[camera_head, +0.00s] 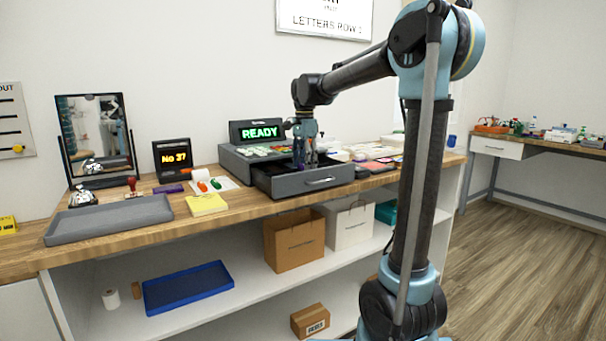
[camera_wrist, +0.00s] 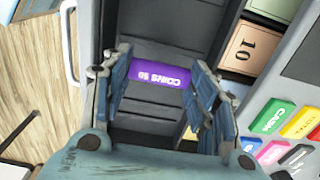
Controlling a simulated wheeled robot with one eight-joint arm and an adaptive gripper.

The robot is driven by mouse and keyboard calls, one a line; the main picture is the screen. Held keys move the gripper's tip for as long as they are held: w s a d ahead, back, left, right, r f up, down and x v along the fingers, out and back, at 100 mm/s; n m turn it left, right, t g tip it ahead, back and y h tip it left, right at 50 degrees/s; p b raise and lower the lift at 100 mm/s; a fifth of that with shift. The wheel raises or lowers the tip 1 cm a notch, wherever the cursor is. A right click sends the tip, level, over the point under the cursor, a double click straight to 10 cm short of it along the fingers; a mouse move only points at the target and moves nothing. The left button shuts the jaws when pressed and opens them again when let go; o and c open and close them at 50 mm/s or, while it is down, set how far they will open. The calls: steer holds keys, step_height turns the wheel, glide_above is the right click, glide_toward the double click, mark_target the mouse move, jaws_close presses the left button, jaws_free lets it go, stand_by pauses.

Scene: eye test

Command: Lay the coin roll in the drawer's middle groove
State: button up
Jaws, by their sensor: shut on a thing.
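The coin roll (camera_wrist: 160,75) is purple with white lettering and shows in the wrist view between the two fingers of my gripper (camera_wrist: 159,72). The fingers are shut on its two ends. The roll lies roughly parallel to the dark grooves of the open drawer (camera_wrist: 165,108), over the drawer's inside. I cannot tell whether it touches the groove floor or hangs just above. In the head view my gripper (camera_head: 306,160) points down into the open drawer (camera_head: 318,181); the roll is too small to make out there.
In the head view a READY display (camera_head: 261,133) stands behind the drawer. A purple object (camera_head: 168,189), yellow notes (camera_head: 206,204) and a grey tray (camera_head: 110,219) lie left.

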steer(key=shift+f, duration=1.75)
steer(key=o, duration=0.9)
steer(key=shift+c, duration=0.2)
step_height(320, 180, up, 12)
steer(key=s+d+f+n, duration=0.3)
steer(key=s+d+f, duration=0.2)
steer(key=s+d, duration=0.4)
steer(key=s+d+f+n+t, duration=0.1)
steer(key=s+d+f+n, duration=0.3)
steer(key=s+f, duration=0.7)
steer(key=s+d+f+n+t, duration=0.1)
steer(key=s+d+f+n, duration=0.3)
steer(key=s+d+f, duration=0.4)
steer(key=s+f, duration=0.3)
steer(key=f, duration=0.4)
steer(key=shift+s+f, duration=0.4)
